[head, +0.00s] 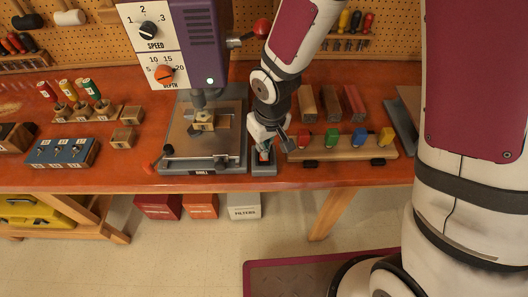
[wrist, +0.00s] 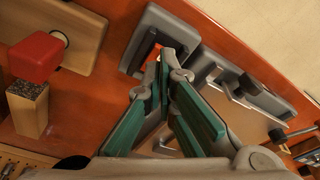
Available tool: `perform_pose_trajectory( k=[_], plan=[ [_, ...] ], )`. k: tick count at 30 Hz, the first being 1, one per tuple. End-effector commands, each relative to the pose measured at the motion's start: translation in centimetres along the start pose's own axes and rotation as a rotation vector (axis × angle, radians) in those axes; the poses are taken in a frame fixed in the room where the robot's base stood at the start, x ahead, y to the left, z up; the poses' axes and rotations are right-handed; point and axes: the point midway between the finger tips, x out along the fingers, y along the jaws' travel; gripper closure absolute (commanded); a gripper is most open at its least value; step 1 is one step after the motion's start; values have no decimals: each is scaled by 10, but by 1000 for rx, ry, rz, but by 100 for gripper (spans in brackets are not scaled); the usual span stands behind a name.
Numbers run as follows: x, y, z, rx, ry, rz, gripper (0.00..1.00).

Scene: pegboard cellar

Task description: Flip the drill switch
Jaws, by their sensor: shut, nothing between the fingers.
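The drill press (head: 200,40) stands at the back of the orange bench, its grey base (head: 177,168) labelled DRILL. A small grey switch box (head: 263,171) sits just right of that base. A red switch part (head: 263,156) shows in it, mostly hidden under my gripper (head: 267,146). In the wrist view the switch box (wrist: 139,40) has a dark recess, and my gripper (wrist: 164,68) has its fingertips at or just over it. The fingers are shut and empty. I cannot tell whether they touch the switch, or which way it is tipped.
A wooden board (head: 345,153) with red, green, blue and yellow knobs stands close on the right. A red-knobbed lever (head: 262,27) sticks out near my arm. A blue key block (head: 62,152) lies at left. The drill carries a lit lamp (head: 210,80).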

Motion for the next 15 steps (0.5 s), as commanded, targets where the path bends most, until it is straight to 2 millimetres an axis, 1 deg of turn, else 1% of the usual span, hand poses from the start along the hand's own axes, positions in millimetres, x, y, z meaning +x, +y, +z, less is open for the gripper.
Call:
perform_pose_trajectory(
  k=[15],
  plan=[
    [7, 0, 1, 0, 0, 0, 100]
  ],
)
